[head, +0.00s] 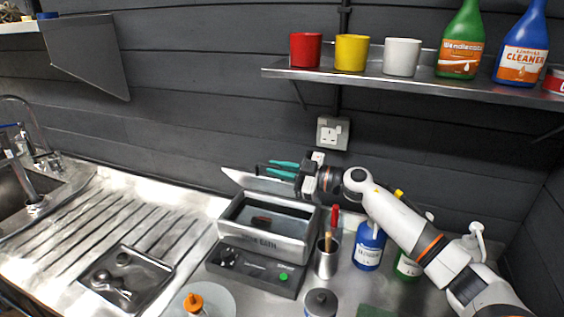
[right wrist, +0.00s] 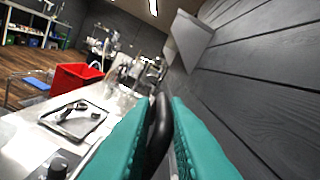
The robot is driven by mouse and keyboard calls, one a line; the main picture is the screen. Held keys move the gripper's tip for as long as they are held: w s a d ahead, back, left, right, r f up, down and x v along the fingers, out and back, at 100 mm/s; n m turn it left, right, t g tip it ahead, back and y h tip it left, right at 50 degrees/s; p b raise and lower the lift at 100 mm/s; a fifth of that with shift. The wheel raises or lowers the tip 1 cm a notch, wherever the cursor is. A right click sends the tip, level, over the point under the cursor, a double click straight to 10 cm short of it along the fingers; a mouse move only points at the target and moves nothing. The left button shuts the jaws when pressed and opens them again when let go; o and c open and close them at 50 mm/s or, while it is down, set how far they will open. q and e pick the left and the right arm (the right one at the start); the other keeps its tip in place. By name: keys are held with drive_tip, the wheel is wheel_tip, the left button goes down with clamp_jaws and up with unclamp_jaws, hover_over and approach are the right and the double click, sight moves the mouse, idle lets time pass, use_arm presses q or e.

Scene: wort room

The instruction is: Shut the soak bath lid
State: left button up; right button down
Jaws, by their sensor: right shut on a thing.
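The soak bath (head: 262,242) is an open metal box with dark liquid and a reddish object in it. It stands on a black base with a knob and a green button. Its lid (head: 240,180) is raised at the back edge of the bath. My right gripper (head: 270,168) reaches in from the right, above the back of the bath. Its teal fingers are shut on the lid's black handle (right wrist: 160,125), which shows between them in the right wrist view. My left gripper is not in view.
A metal tray (head: 158,262) with small items lies left of the bath. A cup with tools (head: 327,262), a blue bottle (head: 368,250) and a grey-lidded jar (head: 320,303) stand close on the right. A shelf (head: 400,78) with cups and bottles hangs above.

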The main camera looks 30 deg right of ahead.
idle(0.4)
drive_tip(key=c, duration=1.5)
unclamp_jaws()
drive_tip(key=shift+s+f, duration=0.1)
drive_tip(key=shift+s+d+f, duration=0.1)
drive_tip(key=shift+s+d, duration=0.1)
drive_tip(key=b+v, duration=0.4)
drive_tip(key=v, duration=0.7)
drive_tip(key=shift+s+d, duration=0.1)
